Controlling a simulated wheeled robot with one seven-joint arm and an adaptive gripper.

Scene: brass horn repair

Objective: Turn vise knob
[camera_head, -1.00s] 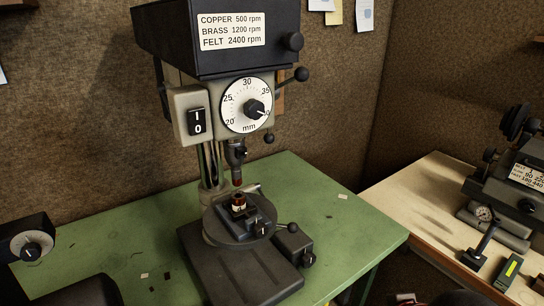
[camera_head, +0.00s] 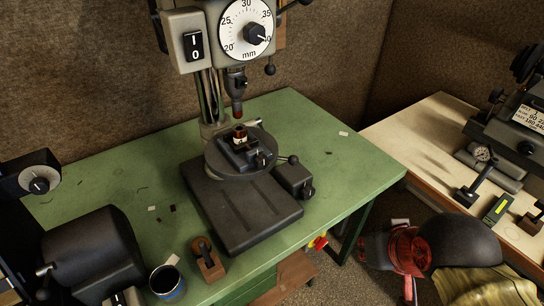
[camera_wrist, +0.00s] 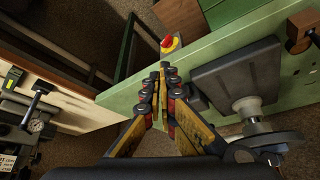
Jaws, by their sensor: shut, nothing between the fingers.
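The small dark vise (camera_head: 238,152) sits on the round table of the drill press, with a red-and-white part (camera_head: 240,134) standing in it. A small dark knob (camera_head: 261,160) is at the vise's front right end. My gripper (camera_wrist: 165,70) shows in the wrist view, fingers together and empty. It is near the front edge of the green bench, apart from the drill press. The round press table (camera_wrist: 262,141) shows in the wrist view's lower right; the vise knob cannot be made out there.
The drill press base (camera_head: 240,210) stands on the green bench (camera_head: 335,165). A red-and-yellow button (camera_wrist: 170,43) is on the bench front near my fingertips. A blue can (camera_head: 167,283) and brown tape holder (camera_head: 207,262) stand front left. A pale bench (camera_head: 425,135) is at right.

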